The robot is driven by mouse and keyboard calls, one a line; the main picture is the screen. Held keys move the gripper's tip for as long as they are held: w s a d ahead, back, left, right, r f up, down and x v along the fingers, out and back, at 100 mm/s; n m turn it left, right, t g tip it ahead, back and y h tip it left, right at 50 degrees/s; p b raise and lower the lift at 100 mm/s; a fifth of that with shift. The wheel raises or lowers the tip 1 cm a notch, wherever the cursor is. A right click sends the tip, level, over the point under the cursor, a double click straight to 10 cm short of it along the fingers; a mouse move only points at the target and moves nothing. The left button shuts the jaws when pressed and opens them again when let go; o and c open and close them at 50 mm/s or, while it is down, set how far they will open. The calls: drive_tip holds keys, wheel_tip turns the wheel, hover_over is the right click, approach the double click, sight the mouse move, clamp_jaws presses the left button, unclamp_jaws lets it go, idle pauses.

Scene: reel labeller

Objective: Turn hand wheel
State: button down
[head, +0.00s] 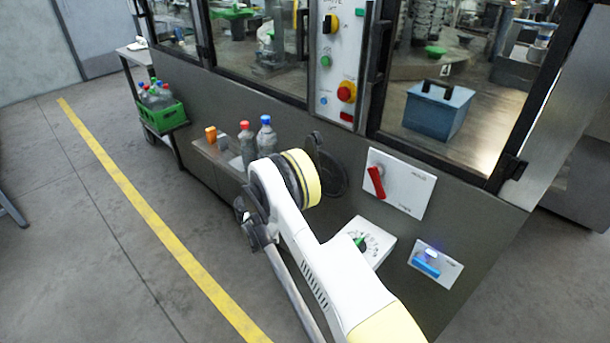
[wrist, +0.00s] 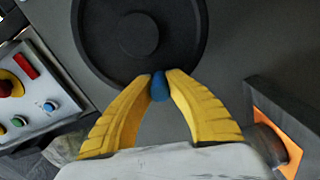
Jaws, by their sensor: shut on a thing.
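The hand wheel (wrist: 95,35) is a dark round disc on the machine's grey front panel, with a blue knob (wrist: 159,86) near its rim. In the wrist view my gripper (wrist: 160,78) has its yellow fingers closed around the knob from both sides. In the head view the wheel (head: 331,172) shows only in part. My own arm covers much of it, and the gripper is hidden there.
A white panel with a red lever (head: 376,182), a dial with a green pointer (head: 361,242) and a blue-handled switch (head: 426,268) lie right of the wheel. Bottles (head: 246,143) stand on a small shelf left of it.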

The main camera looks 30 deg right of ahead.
drive_tip(key=shift+s+d, duration=0.15)
drive_tip(key=shift+s, duration=0.1)
drive_tip(key=shift+f+m, duration=0.15)
drive_tip(key=shift+m, duration=0.15)
drive_tip(key=c, duration=1.3)
unclamp_jaws()
drive_tip(key=shift+a, duration=0.35)
drive_tip(key=v, duration=1.1)
drive_tip(key=shift+s+a, duration=0.1)
drive_tip(key=shift+a, duration=0.05)
